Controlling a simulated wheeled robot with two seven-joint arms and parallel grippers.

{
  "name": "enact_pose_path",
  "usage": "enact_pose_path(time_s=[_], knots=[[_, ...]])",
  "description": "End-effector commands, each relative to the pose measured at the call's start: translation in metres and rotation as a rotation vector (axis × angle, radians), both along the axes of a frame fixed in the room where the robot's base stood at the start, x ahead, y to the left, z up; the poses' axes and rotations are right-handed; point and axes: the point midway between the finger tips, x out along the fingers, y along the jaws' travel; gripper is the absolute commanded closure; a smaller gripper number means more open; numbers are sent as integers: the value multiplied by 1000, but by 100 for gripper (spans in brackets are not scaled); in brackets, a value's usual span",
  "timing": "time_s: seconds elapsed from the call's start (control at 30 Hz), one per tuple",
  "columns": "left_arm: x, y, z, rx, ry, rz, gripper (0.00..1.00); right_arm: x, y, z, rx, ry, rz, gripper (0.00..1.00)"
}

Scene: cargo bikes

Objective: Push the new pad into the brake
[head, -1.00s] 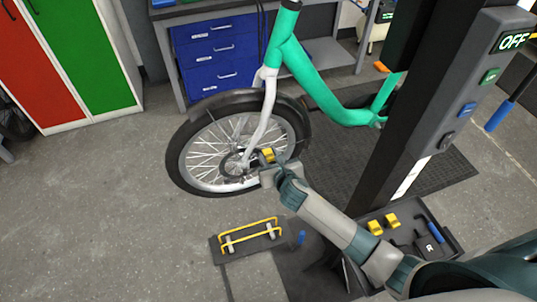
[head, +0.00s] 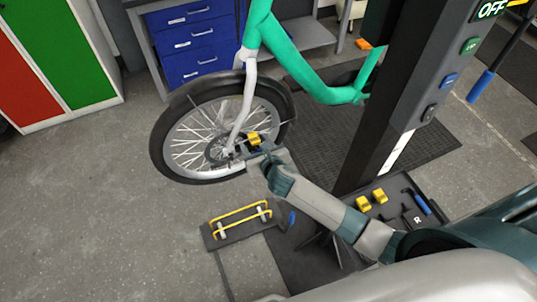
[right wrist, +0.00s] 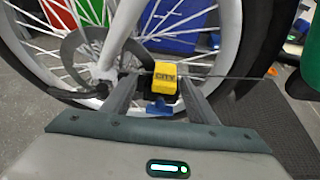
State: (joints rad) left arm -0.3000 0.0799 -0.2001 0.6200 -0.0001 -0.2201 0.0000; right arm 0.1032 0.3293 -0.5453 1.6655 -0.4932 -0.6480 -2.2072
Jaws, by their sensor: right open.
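A yellow block (head: 254,138) marked "CITY", apparently the new pad, sits at the brake beside the front wheel's hub. In the right wrist view the yellow block (right wrist: 165,78) stands between my fingers, with a small gap on each side. A small blue piece (right wrist: 158,106) shows just under it. My right gripper (head: 256,148) is at the hub and open; in the wrist view its two fingers (right wrist: 160,88) reach forward on either side of the block. The brake disc (right wrist: 80,55) shows behind, left of the block. How deep the block sits is hard to tell. My left gripper is not in view.
The spoked front wheel (head: 176,150) hangs on a white fork (head: 240,115) under the green frame (head: 300,75). A yellow-railed floor plate (head: 238,228) lies below the wheel.

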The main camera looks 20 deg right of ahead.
Motion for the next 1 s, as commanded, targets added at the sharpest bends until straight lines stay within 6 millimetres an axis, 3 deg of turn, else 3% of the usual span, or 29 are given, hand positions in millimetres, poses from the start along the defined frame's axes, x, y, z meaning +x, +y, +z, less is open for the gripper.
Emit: enact_pose_path(time_s=[0.27, 0.8, 1.0], knots=[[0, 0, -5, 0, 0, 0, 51, -25, -5, 19, -1, -16, -1, 48], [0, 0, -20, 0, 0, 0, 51, -113, -10, 60, 0, -25, -5, 48], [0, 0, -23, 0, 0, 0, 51, -137, -11, 72, 0, -26, -6, 48]])
